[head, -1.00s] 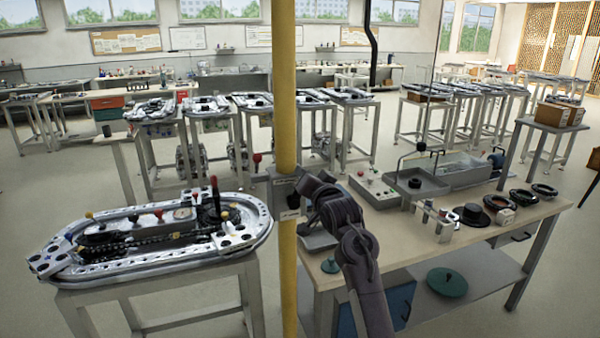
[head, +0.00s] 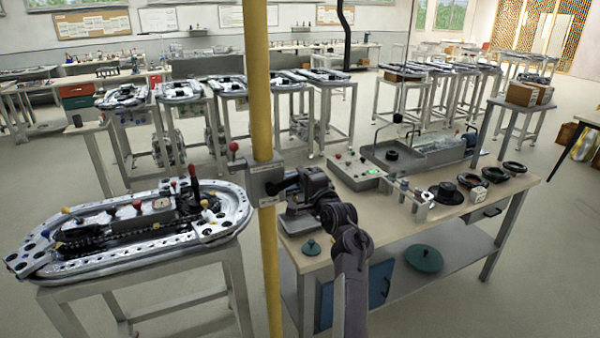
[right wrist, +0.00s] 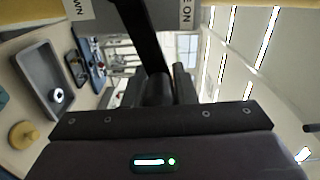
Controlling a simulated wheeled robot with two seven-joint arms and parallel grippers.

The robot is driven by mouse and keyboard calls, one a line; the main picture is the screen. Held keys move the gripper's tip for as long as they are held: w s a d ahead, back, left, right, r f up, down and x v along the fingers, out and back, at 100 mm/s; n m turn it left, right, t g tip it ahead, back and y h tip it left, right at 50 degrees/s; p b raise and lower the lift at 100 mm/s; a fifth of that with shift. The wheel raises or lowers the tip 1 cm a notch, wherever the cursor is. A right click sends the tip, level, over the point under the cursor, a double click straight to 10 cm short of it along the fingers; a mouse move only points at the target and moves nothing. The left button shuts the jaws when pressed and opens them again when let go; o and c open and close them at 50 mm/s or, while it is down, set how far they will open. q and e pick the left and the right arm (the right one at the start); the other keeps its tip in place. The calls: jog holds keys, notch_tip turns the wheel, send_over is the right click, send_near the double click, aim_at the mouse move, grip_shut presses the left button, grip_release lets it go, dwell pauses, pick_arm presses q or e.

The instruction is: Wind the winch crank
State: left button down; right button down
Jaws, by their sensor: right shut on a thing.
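The winch (head: 266,184) is a grey box on the yellow pole, with a red-knobbed lever (head: 233,148) at its upper left. My right gripper (head: 288,182) is at the winch's right side, shut on the dark crank. In the right wrist view, a black crank arm (right wrist: 142,35) runs down from the labelled winch box (right wrist: 90,14) to the dark crank handle (right wrist: 159,90) between my fingers (right wrist: 172,84). The fingers and wrist hide part of the grip. My left gripper is not in view.
A ring track (head: 130,222) stands on a table at left.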

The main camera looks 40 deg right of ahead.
jog(key=shift+d+f+m, duration=0.1)
jog(key=shift+f+m, duration=0.3)
jog(key=shift+m, duration=0.1)
jog(key=shift+f, duration=0.5)
jog(key=shift+f, duration=0.25)
jog(key=c, duration=1.2)
grip_release()
jog(key=shift+r, duration=0.2)
jog(key=b+v, duration=0.2)
jog(key=v, duration=0.5)
jog(key=shift+s+b, duration=0.3)
jog(key=shift+s, duration=0.1)
